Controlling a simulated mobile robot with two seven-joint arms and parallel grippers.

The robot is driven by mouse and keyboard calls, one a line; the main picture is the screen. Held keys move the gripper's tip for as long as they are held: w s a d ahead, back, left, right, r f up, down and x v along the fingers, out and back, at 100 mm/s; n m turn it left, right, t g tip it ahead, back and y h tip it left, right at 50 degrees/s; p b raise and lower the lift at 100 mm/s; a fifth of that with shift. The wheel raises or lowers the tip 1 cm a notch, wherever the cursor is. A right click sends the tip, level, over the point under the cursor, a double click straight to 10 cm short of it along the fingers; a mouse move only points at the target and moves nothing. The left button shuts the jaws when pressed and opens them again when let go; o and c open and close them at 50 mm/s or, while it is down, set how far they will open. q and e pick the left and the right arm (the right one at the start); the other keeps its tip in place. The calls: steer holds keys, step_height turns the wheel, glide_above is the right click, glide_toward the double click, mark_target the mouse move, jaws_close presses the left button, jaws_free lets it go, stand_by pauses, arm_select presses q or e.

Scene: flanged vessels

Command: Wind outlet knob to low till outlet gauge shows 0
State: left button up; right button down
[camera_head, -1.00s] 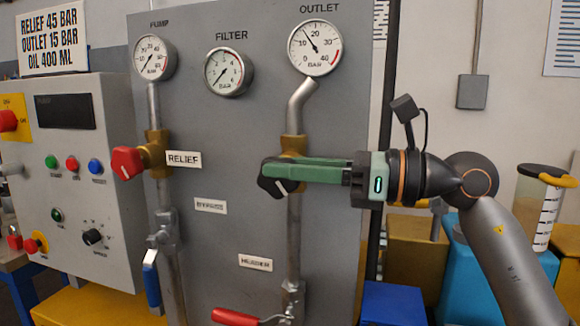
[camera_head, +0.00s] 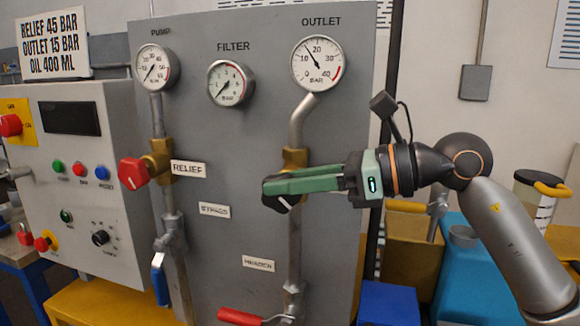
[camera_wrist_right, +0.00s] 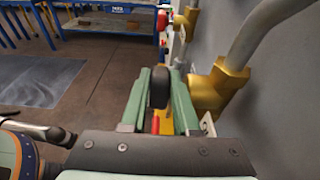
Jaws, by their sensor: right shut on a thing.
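The outlet gauge (camera_head: 318,65) is the round white dial under the OUTLET label. Its needle points up and left, between 10 and 20 as far as I can read. The outlet knob (camera_head: 282,206) is black and sits at the brass valve on the pipe below that gauge. My right gripper (camera_head: 272,190) reaches in from the right and is shut on the knob, covering much of it. In the right wrist view the dark knob (camera_wrist_right: 159,88) stands between the two green fingers. My left gripper is not in view.
A red relief knob (camera_head: 133,172) is on the left pipe. Below are a blue lever (camera_head: 160,278) and a red lever (camera_head: 240,316). The filter gauge (camera_head: 231,83) sits between the other dials. A control box (camera_head: 75,180) stands left.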

steer(key=h+p, duration=0.1)
steer(key=p, duration=0.2)
steer(key=r+g+h+p, duration=0.1)
steer(key=h+p, duration=0.1)
steer(key=p, duration=0.1)
steer(key=shift+a, duration=0.25)
steer(key=shift+w+p, duration=0.1)
steer(key=shift+p, duration=0.3)
steer(key=shift+f+h, duration=0.15)
steer(key=shift+h, duration=0.25)
steer(key=shift+a+p, duration=0.1)
steer(key=shift+p, duration=0.35)
steer(key=shift+f+h, duration=0.2)
steer(key=shift+h, duration=0.1)
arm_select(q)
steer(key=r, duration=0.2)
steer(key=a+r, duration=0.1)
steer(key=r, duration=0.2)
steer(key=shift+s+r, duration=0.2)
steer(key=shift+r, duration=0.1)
arm_select(e)
steer(key=c, duration=1)
jaws_free()
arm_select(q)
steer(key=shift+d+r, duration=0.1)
arm_select(e)
steer(key=shift+o, duration=0.3)
